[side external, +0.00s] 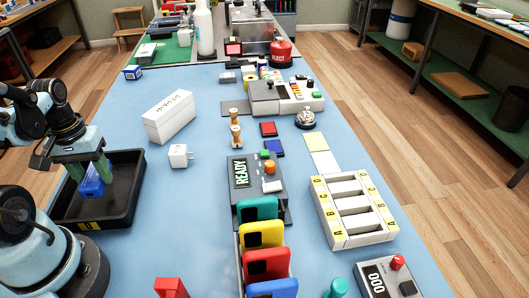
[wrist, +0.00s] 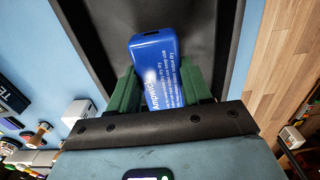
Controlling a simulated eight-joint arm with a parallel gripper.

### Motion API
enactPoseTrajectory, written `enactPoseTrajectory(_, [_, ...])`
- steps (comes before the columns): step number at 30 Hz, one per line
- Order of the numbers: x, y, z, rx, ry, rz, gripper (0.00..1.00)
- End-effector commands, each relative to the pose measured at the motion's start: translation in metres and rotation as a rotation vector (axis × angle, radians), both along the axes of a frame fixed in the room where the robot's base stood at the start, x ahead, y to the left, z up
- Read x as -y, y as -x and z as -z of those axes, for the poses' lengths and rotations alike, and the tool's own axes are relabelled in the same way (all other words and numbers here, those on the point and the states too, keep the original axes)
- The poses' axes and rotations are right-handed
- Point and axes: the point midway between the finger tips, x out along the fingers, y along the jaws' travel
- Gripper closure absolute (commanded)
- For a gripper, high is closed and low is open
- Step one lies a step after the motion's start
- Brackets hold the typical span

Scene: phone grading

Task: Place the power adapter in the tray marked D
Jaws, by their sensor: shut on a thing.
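The power adapter (side external: 179,156) is a small white cube with prongs, standing on the blue mat right of the black bin. A white block at the left of the wrist view (wrist: 78,112) looks like it. My gripper (side external: 92,180) is shut on a blue box-shaped item with white print (wrist: 154,70), apart from the adapter. The blue item also shows in the side view (side external: 92,187), low over or in the black bin (side external: 125,165); I cannot tell whether it touches the floor. A white sorting rack (side external: 347,240) with yellow letter labels and several slots stands at the right; its visible slots look empty.
A white carton (side external: 169,117) lies behind the adapter. A bell (side external: 306,119) sits behind the rack. The mat around the adapter is clear.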

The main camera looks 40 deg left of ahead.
Motion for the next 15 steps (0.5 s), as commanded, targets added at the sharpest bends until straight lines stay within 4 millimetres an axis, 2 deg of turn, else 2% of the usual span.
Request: enactPoseTrajectory(15, [0.0,0.0,0.033,0.0,0.0,-0.001,0.87])
